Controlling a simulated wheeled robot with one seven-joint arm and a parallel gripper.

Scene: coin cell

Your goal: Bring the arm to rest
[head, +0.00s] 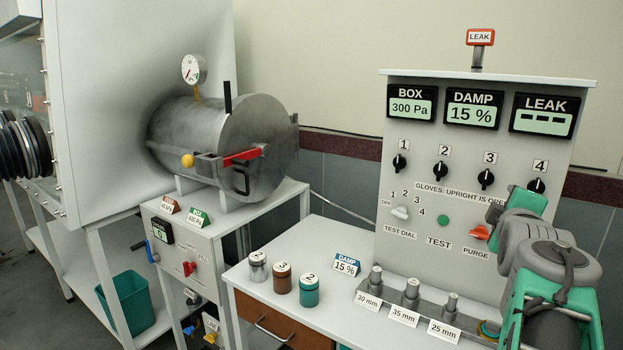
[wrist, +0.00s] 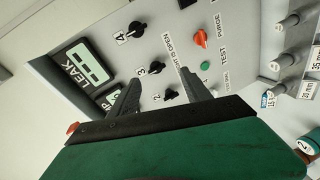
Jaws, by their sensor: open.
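My arm (head: 545,265), grey with green covers, is raised at the right of the head view, in front of the control panel (head: 460,140). My gripper (wrist: 163,79) shows in the wrist view, where its two dark fingers stand apart with nothing held between them. Beyond the fingers lies the panel face with its black knobs (wrist: 137,28) and orange purge knob (wrist: 201,38). Whether a fingertip touches the panel cannot be told. In the head view the arm hides the panel's lower right part, and the fingertips are not clearly visible.
Three capped jars stand on the white bench (head: 335,300), among them a brown jar (head: 282,279) and a teal jar (head: 309,292). Metal posts on a rail (head: 390,295) stand before the panel. A steel chamber (head: 225,145) with a red handle is at the left.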

